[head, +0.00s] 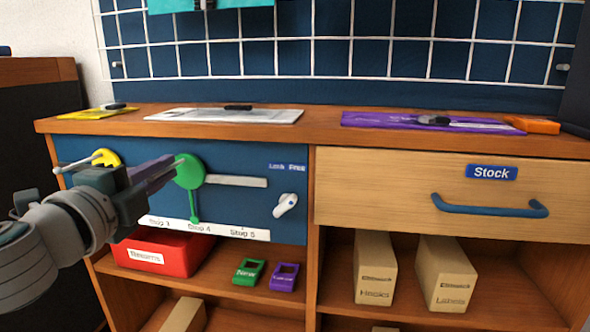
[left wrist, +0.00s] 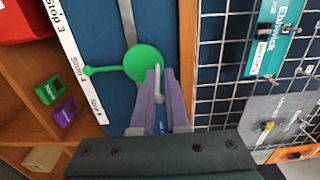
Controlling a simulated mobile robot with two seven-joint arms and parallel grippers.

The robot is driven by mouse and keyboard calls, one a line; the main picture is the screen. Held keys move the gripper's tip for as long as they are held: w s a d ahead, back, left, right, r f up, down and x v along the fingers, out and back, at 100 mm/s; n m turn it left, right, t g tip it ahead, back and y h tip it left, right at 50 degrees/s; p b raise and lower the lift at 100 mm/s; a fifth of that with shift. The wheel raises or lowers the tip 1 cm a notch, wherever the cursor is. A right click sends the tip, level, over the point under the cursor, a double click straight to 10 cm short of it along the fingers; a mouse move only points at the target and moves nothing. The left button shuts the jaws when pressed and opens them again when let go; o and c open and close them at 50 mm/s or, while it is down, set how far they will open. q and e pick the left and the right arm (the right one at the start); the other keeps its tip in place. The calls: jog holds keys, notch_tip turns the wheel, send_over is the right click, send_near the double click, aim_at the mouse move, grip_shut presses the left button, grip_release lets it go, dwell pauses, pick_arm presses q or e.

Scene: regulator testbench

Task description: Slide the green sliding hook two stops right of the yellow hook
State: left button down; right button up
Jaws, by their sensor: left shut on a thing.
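The green sliding hook (head: 189,170) is a round disc on the blue panel, with a pointer arm hanging to the stop strip (head: 250,233) by the Stop 4 label. The left wrist view also shows the green disc (left wrist: 142,62) and its pointer. My left gripper (head: 172,168) is shut on the pale peg of the green hook; its purple fingers (left wrist: 159,88) lie either side of the peg in the left wrist view. The yellow hook (head: 106,158) is further left, its lower part hidden behind my left arm. My right gripper is not in view.
A grey slot (head: 238,181) runs right from the green hook. A white lever (head: 286,205) sits below the Lock/Free label. The worktop above holds a white sheet (head: 225,116); a red box (head: 165,250) stands on the shelf below.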

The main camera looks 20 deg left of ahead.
pick_arm(q)
jog(key=shift+s+f, duration=0.1)
jog(key=shift+f, duration=0.35)
jog(key=c, duration=1.1)
grip_release()
jog(key=shift+r, duration=0.1)
jog(key=shift+o, duration=0.4)
jog(key=shift+r, duration=0.1)
jog(key=shift+s+d, duration=0.15)
jog(key=shift+s, duration=0.2)
jog(key=v, duration=0.9)
